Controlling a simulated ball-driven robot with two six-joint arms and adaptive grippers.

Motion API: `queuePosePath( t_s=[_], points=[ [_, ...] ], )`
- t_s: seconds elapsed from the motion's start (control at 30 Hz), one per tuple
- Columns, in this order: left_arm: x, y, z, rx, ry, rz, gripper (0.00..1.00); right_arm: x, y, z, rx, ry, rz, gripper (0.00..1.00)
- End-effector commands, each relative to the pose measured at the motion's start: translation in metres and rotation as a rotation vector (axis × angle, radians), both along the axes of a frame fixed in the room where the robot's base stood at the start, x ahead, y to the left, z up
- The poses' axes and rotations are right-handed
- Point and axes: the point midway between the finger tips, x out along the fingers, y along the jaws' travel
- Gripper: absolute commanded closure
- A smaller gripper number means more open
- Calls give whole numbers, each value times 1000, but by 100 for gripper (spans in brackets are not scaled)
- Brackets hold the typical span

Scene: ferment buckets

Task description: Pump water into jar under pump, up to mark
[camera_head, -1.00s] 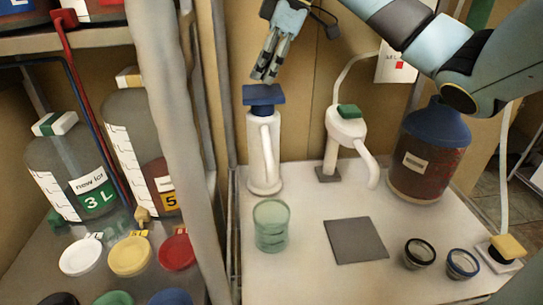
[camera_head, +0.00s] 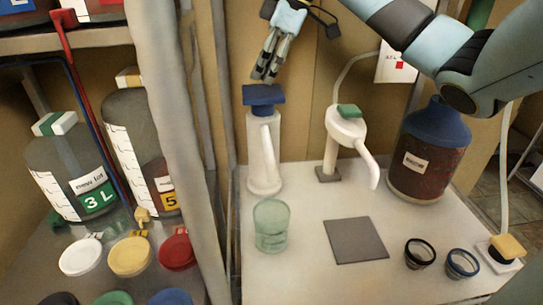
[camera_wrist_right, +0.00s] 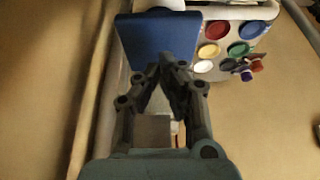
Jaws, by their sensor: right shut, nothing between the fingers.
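The pump (camera_head: 263,150) is a white upright cylinder with a spout and a flat blue top (camera_head: 264,95). Its blue top also fills the upper middle of the right wrist view (camera_wrist_right: 155,35). A pale green clear jar (camera_head: 271,226) stands upright in front of the pump, below its spout. A mark and the water level in it cannot be made out clearly. My right gripper (camera_head: 264,76) is shut and empty, fingers pointing down just above the blue top; contact cannot be told. My left gripper is not in view.
A dark grey square plate (camera_head: 356,241) lies right of the jar. Behind it stands a white curved-spout dispenser (camera_head: 346,128) with a green top. A blue-topped brown bottle (camera_head: 428,160) and two small round cups (camera_head: 419,253) are at right. A grey post (camera_head: 175,140) separates the left shelves.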

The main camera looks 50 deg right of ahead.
Motion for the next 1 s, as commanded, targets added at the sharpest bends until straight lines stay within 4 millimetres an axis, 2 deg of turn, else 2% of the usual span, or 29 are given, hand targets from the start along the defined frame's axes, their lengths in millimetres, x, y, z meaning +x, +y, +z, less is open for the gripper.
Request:
queuePosePath(
  t_s=[1.0],
  points=[
    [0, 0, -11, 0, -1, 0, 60, 0, 0, -40, -1, 2, -1, 100]
  ],
)
